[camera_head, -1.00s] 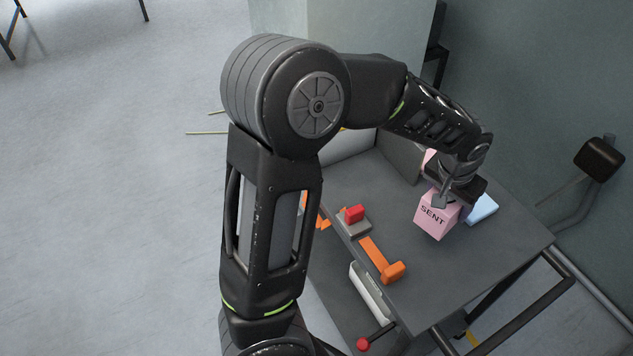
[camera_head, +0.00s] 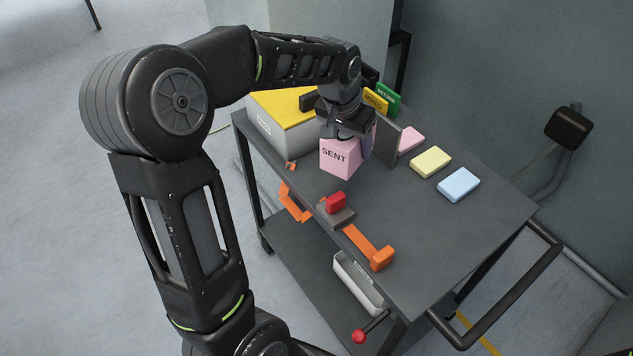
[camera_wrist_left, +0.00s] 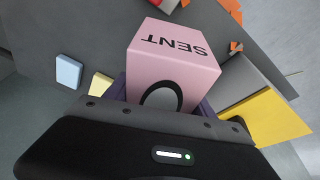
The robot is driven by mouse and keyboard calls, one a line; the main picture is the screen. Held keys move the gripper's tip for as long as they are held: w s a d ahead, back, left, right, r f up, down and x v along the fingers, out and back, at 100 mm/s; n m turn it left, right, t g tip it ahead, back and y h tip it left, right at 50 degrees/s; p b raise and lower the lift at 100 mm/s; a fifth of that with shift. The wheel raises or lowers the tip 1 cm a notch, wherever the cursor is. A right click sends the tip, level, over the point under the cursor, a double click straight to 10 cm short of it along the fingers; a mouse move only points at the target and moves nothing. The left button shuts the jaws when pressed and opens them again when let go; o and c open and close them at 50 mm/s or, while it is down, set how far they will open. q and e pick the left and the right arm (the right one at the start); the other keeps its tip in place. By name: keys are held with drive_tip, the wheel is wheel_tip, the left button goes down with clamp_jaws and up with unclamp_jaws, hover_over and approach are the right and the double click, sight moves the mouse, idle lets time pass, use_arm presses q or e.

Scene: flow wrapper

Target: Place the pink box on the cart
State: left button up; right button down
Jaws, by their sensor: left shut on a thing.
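The pink box (camera_head: 339,158), marked "SENT", is in my left gripper (camera_head: 345,135), over the back left half of the cart (camera_head: 440,225). The gripper is shut on it from above. The left wrist view shows the box (camera_wrist_left: 172,55) upside down, with the gripper's tips hidden behind the wrist housing. A purple piece (camera_head: 367,146) shows beside the box. I cannot tell whether the box touches the cart top. My right gripper is not in view.
A yellow-topped grey case (camera_head: 270,130) stands left of the box, an upright grey plate (camera_head: 386,143) right of it. Pink, yellow (camera_head: 430,162) and blue (camera_head: 459,184) pads lie farther right. A red button (camera_head: 336,202) and orange strap (camera_head: 365,243) are in front. The right front top is clear.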

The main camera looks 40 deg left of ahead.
use_arm(q)
drive_tip(key=s+a+r+b, duration=0.1)
drive_tip(key=s+a, duration=0.1)
drive_tip(key=a, duration=0.4)
drive_tip(key=shift+s+a+r, duration=0.2)
drive_tip(key=shift+s+a, duration=0.1)
drive_tip(key=shift+a, duration=0.05)
drive_tip(key=shift+f, duration=0.1)
drive_tip(key=shift+f, duration=2.4)
wheel_tip(320, 180, down, 5)
drive_tip(key=shift+f, duration=0.1)
drive_tip(key=shift+b, duration=0.3)
